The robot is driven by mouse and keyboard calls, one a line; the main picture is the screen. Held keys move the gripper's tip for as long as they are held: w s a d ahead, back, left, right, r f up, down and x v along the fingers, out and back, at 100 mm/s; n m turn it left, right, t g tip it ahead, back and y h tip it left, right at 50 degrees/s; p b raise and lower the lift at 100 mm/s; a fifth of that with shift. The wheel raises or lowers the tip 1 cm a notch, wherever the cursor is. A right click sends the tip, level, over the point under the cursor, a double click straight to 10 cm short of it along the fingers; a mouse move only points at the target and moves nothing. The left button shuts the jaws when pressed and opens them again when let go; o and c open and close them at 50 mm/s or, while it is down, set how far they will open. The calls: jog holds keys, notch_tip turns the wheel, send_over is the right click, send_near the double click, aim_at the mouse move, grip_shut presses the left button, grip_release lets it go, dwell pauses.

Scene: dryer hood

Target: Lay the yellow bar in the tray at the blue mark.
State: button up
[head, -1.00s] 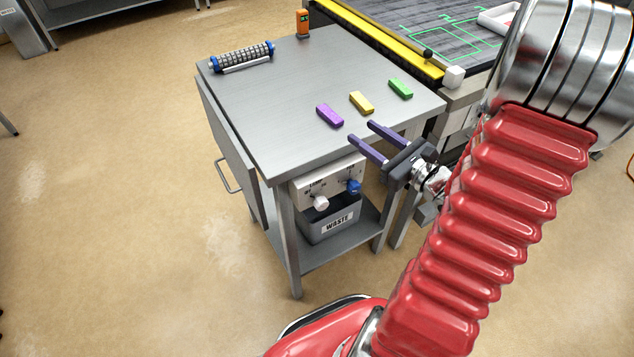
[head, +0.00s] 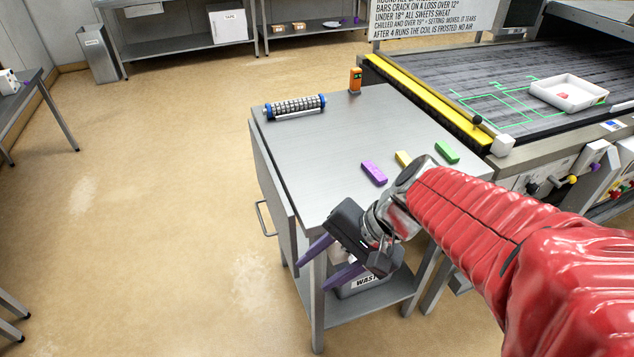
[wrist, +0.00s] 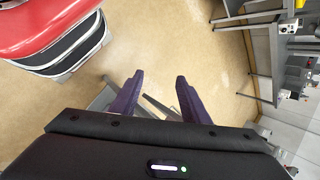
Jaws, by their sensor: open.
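The yellow bar (head: 403,159) lies on the steel cart top between a purple bar (head: 374,172) and a green bar (head: 447,152). My arm hides part of it. The white tray (head: 591,103) sits on the dark conveyor belt at the right, with a small red piece in it. I cannot make out a blue mark. My gripper (head: 329,262) is open and empty, with its purple fingers apart. It is at the cart's near edge, pointing down and left, away from the bars. In the wrist view the open fingers (wrist: 157,97) point over the floor.
The steel cart (head: 305,170) bears a blue-ended roller (head: 295,106) and an orange device (head: 355,80) at the back. A yellow strip (head: 425,102) edges the belt. Green lines (head: 500,105) mark the belt left of the tray. A waste bin (head: 362,286) stands on the lower shelf.

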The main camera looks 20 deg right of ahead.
jog(key=s+d+r+n+t+h, duration=0.1)
jog(key=d+r+n+t+h, duration=0.2)
jog(key=r+n+h, duration=0.3)
jog(key=d+r+n, duration=0.1)
jog(key=n, duration=0.1)
jog(key=shift+s+n, duration=0.4)
jog(key=shift+c, duration=1.4)
jog(key=shift+a, duration=0.1)
jog(key=shift+a, duration=0.1)
